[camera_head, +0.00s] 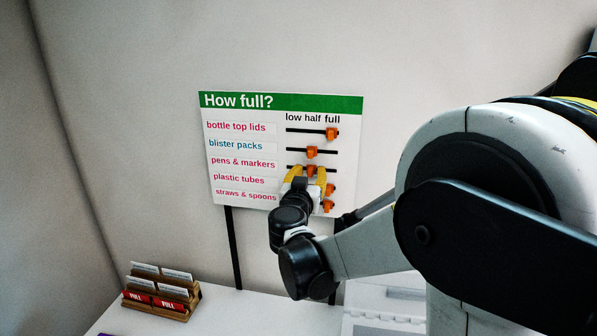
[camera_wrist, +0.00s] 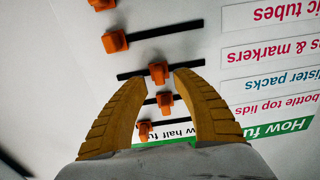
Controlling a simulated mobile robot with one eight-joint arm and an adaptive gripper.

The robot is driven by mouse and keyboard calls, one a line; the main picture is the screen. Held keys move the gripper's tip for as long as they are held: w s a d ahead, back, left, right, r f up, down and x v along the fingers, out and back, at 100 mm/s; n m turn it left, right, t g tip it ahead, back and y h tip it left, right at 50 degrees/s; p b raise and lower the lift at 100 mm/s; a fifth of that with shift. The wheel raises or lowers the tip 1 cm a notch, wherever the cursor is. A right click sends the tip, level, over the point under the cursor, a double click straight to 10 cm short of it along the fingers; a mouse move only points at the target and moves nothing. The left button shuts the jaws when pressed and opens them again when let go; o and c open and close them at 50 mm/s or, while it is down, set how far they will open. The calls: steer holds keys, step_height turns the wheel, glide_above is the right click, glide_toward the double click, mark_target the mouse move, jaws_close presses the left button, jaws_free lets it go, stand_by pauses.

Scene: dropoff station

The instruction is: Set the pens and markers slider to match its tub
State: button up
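The pens and markers slider has an orange knob (camera_head: 311,171) near the middle of its black track, under "half" on the "How full?" board (camera_head: 240,151). The same knob shows in the wrist view (camera_wrist: 159,72). My gripper (camera_head: 308,172) is at this row with its yellow fingers open. In the wrist view my gripper (camera_wrist: 159,78) has one fingertip on each side of the knob, with gaps visible. The fingers partly cover the track in the head view. The pens and markers tub is not in view.
The bottle top lids knob (camera_head: 332,134) sits at full and the blister packs knob (camera_head: 312,152) near half. The plastic tubes knob (camera_head: 331,189) and straws knob (camera_head: 327,206) sit toward full. A wooden card rack (camera_head: 160,309) stands on the white table (camera_head: 240,312).

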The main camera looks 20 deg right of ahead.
mark_target(293, 164)
steer(key=shift+x, duration=0.85)
jaws_close()
steer(key=shift+a, duration=0.1)
steer(key=w+a, duration=0.2)
steer(key=a, duration=0.1)
steer(key=w+a+b, duration=0.1)
steer(key=shift+a, duration=0.15)
steer(key=shift+r, duration=0.1)
